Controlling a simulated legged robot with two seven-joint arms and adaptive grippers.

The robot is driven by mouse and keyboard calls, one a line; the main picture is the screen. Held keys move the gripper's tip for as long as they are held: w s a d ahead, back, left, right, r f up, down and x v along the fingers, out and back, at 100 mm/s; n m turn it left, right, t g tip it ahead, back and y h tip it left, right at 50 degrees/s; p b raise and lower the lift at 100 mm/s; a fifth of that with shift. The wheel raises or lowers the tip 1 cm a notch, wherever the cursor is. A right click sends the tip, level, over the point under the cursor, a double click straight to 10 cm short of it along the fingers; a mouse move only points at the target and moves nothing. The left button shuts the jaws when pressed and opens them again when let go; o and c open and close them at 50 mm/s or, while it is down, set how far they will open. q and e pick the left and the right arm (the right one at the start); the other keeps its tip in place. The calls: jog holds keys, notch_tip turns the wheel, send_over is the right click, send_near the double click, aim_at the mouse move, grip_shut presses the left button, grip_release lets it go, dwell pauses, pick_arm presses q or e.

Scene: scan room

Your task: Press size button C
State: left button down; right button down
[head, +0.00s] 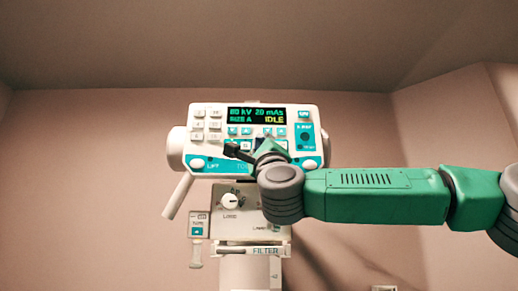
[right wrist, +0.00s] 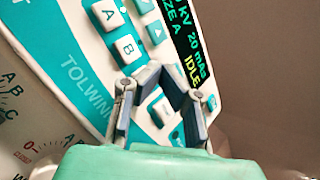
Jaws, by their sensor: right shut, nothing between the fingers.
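The white and teal control panel (head: 312,112) hangs ahead in the head view. Its screen (head: 256,116) reads 80 kV, 20 mAs, SIZE A, IDLE. My right gripper (head: 257,147) is in front of the panel's lower middle, shut and empty. In the right wrist view, size button A (right wrist: 107,22) and size button B (right wrist: 127,47) show clear of the fingers. The row runs on towards my right gripper (right wrist: 163,76), whose fingers hide the place after B; I cannot read a C there. Whether the fingertips touch the panel cannot be told. My left gripper is out of view.
A lower box with a dial (head: 230,200) hangs beneath. The space left of the panel is clear.

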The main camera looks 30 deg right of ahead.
jog(key=shift+w+d, duration=0.2)
jog(key=shift+w, duration=0.2)
dwell(0.4)
jog(key=shift+s, duration=0.1)
jog(key=shift+s+a+b, duration=0.45)
jog(key=shift+s+b, duration=0.2)
jog(key=s+a+b, duration=0.1)
jog(key=s, duration=0.1)
jog(key=s+a+b, duration=0.1)
jog(key=s, duration=0.1)
jog(key=shift+s+a+b, duration=0.1)
jog(key=shift+a+b, duration=0.2)
jog(key=shift+b, duration=0.05)
dwell(0.9)
